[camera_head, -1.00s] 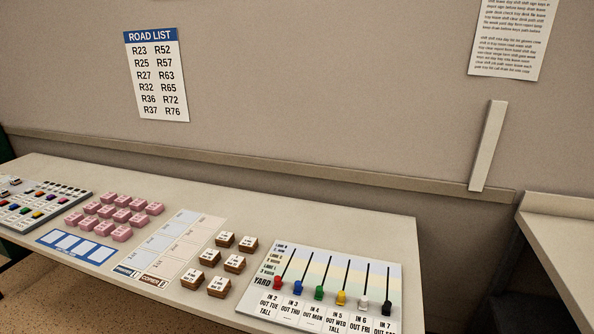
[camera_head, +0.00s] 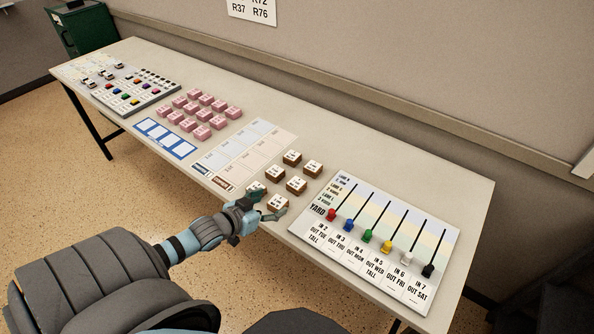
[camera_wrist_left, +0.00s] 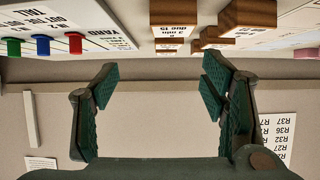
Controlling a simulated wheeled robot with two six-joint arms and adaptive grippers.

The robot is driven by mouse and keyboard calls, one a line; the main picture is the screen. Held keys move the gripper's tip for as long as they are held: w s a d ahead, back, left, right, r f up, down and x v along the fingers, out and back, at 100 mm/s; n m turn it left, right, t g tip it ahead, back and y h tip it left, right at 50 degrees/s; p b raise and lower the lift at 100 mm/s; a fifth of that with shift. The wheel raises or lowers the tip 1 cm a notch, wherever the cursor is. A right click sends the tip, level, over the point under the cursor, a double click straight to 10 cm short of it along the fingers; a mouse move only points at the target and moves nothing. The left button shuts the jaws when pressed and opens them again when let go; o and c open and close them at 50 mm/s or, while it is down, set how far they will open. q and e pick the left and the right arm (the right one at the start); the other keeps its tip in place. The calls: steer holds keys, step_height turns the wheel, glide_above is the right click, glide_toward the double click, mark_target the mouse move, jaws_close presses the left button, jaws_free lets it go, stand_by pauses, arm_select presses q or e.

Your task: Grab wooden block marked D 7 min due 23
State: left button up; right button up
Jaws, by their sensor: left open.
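Several wooden blocks with white labelled tops stand in a group near the table's front edge, among them one at the back (camera_head: 292,158) and one at the right (camera_head: 313,168). Their labels are too small to read in the head view, so I cannot tell which is marked D. My left gripper (camera_head: 266,203) is open and empty at the front of the group, partly covering the nearest blocks. In the left wrist view, the open fingers (camera_wrist_left: 160,85) have nothing between them. Wooden blocks (camera_wrist_left: 248,15) show upside down at the top, beyond the fingertips; one label (camera_wrist_left: 169,41) seems to include "2 min".
A yard board (camera_head: 385,235) with coloured sliding pegs lies right of the blocks. A paper chart (camera_head: 243,147), pink blocks (camera_head: 207,115) and a blue-edged card (camera_head: 165,138) lie left. A wall (camera_head: 400,60) runs behind the table. Bare tabletop lies behind the blocks.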

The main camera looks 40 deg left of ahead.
arm_select(q)
steer(key=b, duration=0.6)
glide_toward(295, 184)
steer(key=shift+d+f+t, duration=0.15)
steer(key=shift+f+t, duration=0.15)
steer(key=shift+f, duration=0.7)
steer(key=b+x, duration=0.1)
steer(key=x, duration=0.1)
steer(key=b+x, duration=0.2)
steer(key=x, duration=0.1)
steer(key=b+x, duration=0.1)
steer(key=x, duration=0.2)
steer(key=shift+w+r, duration=0.35)
steer(key=shift+w, duration=0.25)
steer(key=shift+r, duration=0.1)
steer(key=shift+c, duration=0.2)
steer(key=c, duration=1.2)
steer(key=shift+r, duration=0.15)
